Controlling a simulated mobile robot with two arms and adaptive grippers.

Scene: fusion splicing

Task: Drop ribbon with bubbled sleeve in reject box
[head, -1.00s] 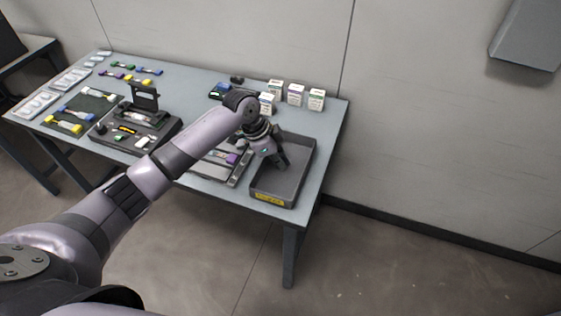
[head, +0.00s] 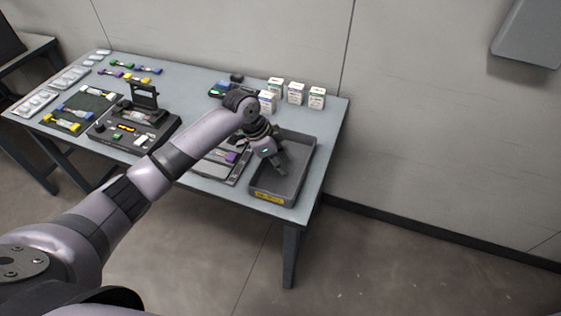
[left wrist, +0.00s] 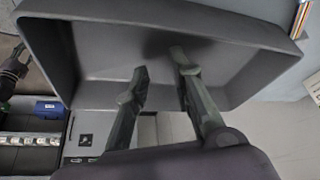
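The reject box is a dark grey open tray with a yellow label (head: 268,197) at the table's right front corner. Its inner floor (left wrist: 105,55) fills much of the left wrist view, and no ribbon shows on the visible part. My left gripper (head: 281,170) points down over the box. In the left wrist view, its fingertips (left wrist: 160,62) are apart, with nothing visible between them. I cannot make out a ribbon with a bubbled sleeve. A dark, gripper-like shape at the left edge of the wrist view may be my right gripper (left wrist: 14,72); its fingers are unclear.
A flat grey tray with a purple-ended piece (head: 231,157) lies left of the box. The splicer (head: 128,133) stands with its lid up. Small white boxes (head: 295,93) stand behind. Ribbons with coloured ends lie on a dark mat (head: 92,104) and the table at left.

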